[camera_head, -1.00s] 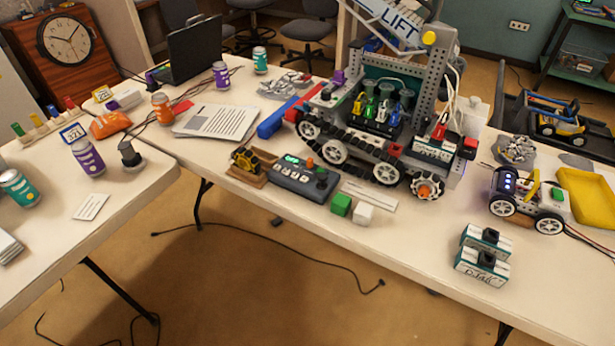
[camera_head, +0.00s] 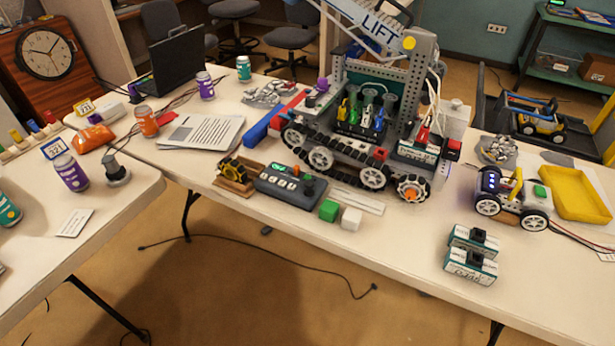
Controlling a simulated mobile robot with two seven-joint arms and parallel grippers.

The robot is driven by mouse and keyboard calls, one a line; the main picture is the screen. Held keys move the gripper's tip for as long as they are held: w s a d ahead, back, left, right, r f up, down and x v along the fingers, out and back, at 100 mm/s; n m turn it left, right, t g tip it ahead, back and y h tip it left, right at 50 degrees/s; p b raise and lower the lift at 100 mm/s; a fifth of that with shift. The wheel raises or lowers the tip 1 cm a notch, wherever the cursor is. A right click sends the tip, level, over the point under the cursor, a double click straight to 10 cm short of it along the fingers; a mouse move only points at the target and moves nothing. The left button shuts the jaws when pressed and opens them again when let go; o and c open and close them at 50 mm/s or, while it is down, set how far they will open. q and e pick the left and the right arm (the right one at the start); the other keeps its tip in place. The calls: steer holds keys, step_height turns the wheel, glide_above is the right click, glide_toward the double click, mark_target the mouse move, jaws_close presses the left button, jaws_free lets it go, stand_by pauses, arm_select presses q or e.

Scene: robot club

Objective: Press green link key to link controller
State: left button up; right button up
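A dark grey controller (camera_head: 290,188) lies near the front edge of the long white table. It has a small lit green strip (camera_head: 279,167), an orange knob (camera_head: 295,170), a black stick (camera_head: 308,180) and a row of pale keys along its front. I cannot make out a green key among these with certainty. A green block (camera_head: 329,210) and a white block (camera_head: 351,219) sit just right of the controller. Neither of my grippers is in view.
A large tracked robot (camera_head: 362,140) with a LIFT sign stands behind the controller. A small brown-based device (camera_head: 236,175) sits at its left. Two battery-like packs (camera_head: 470,265) lie at the front right, and a yellow tray (camera_head: 575,195) lies farther right. Table in front of the controller is clear.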

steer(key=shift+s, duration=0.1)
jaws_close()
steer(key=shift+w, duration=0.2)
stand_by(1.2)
